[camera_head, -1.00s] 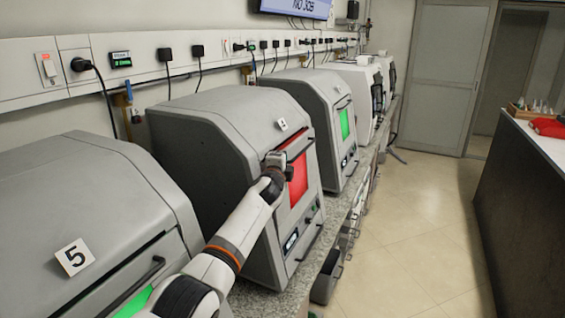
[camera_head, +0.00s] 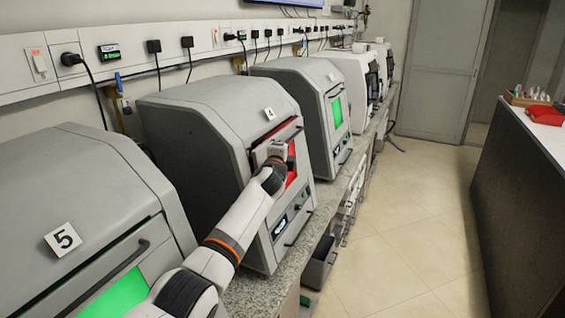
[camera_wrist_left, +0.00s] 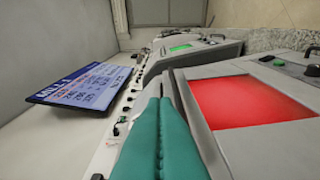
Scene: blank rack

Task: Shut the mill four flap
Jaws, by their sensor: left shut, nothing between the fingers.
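Mill four (camera_head: 205,130) is a grey box with a small "4" tag (camera_head: 269,114). Its front flap has a red lit window (camera_head: 292,172), partly hidden behind my left wrist. A dark gap shows along the flap's upper edge; I cannot tell how far the flap stands open. My left gripper (camera_head: 279,150) is at the upper part of this flap, and the head view hides its fingertips. In the left wrist view, its teal fingers (camera_wrist_left: 160,100) are shut together and empty, beside the grey frame of the red window (camera_wrist_left: 240,102). My right gripper is not in view.
Mill five (camera_head: 75,185), with a green window, stands nearer on the left. Another grey mill with a green window (camera_head: 337,112) stands just beyond mill four. A wall rail (camera_head: 130,62) with plugs and cables runs behind. The floor aisle (camera_head: 410,210) to the right is clear.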

